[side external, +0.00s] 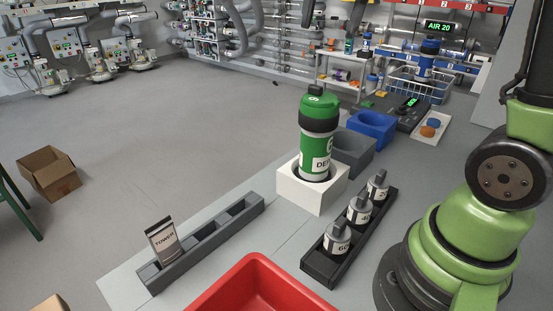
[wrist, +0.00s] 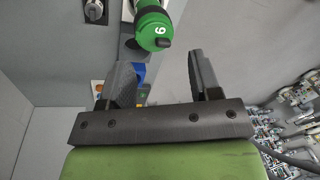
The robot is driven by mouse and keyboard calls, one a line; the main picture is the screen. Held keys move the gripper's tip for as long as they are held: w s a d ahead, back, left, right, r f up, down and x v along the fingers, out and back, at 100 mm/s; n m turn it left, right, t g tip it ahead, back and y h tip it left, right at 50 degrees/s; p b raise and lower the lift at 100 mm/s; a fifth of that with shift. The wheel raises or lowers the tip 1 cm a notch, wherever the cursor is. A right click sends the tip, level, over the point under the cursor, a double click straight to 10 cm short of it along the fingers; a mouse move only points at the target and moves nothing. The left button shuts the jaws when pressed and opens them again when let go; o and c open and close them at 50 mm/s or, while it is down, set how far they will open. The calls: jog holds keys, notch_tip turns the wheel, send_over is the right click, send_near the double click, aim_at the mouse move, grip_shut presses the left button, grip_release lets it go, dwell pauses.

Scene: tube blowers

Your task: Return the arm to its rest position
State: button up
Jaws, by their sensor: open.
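My gripper (wrist: 160,75) shows in the wrist view with its two dark fingers spread wide and nothing between them. My gripper is out of sight in the side external view, where my green arm stands at the right edge. A green canister (side external: 316,135) with a black band and a label stands upright in a white square holder (side external: 297,190). Its green top marked 6 shows in the wrist view (wrist: 152,28), beyond the fingers and apart from them.
A black rack (side external: 320,265) holds three grey weights. A grey slotted rack (side external: 205,240) holds a TOWER card (side external: 163,240). A red bin (side external: 256,285) is at the front. Grey (side external: 352,150) and blue (side external: 372,126) holders stand empty behind the canister. The floor at left is mostly clear.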

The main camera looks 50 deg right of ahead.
jog(key=s+a+f+n+t+y, duration=0.1)
jog(key=s+a+f+n+t, duration=0.1)
jog(key=s, duration=0.4)
jog(key=s+a+f+n+t, duration=0.2)
jog(key=s+a+n+t, duration=0.1)
jog(key=s+a+n, duration=0.2)
jog(key=shift+s+a+f+n+y, duration=0.25)
jog(key=shift+s+f+n+y, duration=0.25)
jog(key=shift+n, duration=0.3)
jog(key=shift+r, duration=0.15)
